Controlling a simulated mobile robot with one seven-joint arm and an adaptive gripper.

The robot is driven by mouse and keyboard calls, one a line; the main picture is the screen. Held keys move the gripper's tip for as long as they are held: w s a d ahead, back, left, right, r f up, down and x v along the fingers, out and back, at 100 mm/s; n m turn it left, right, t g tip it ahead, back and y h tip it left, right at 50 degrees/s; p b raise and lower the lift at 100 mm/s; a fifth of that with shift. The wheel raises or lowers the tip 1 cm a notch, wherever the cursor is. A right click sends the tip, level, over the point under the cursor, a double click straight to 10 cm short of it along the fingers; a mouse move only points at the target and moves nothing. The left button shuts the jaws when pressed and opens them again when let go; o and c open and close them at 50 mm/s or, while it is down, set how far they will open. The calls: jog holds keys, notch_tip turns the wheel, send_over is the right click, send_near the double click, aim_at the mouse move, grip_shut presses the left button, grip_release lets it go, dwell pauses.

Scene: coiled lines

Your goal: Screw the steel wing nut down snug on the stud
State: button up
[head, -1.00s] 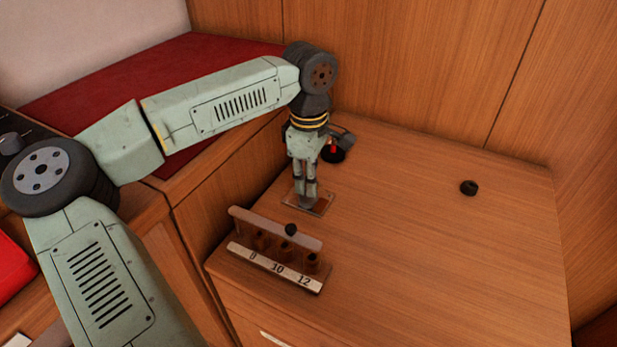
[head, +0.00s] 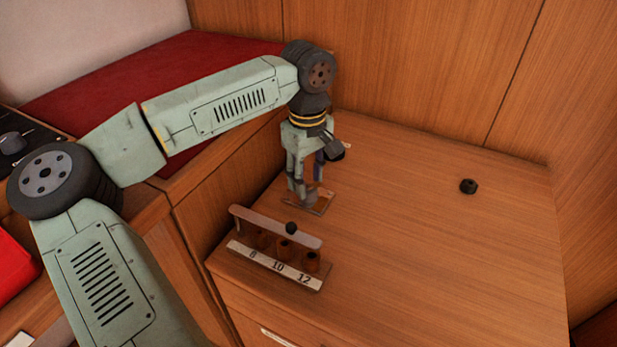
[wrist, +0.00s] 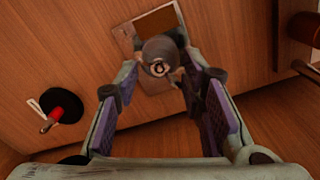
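The steel wing nut (wrist: 160,56) sits on the stud (wrist: 158,68), whose end shows in the middle of its hub in the wrist view. Below them is a metal plate (wrist: 124,34) on the wooden top; it also shows in the head view (head: 322,206). My gripper (wrist: 155,85) points down over the nut. Its fingers are spread, one on each side, with a clear gap at the left finger. The right fingertip is close to the nut; I cannot tell whether it touches. In the head view my gripper (head: 303,192) partly hides the nut.
A wooden rack (head: 240,217) marked 8, 10, 12 holds dark pieces near the front left edge. A black nut-like piece (head: 468,187) lies at the right. A black disc with a red handle (wrist: 66,104) lies near the plate. The right side of the top is mostly clear.

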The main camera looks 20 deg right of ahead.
jog(key=shift+o, duration=0.8)
jog(key=shift+s, duration=0.1)
jog(key=o, duration=0.5)
jog(key=shift+d, duration=0.1)
notch_tip(320, 180, up, 5)
jog(key=p, duration=0.3)
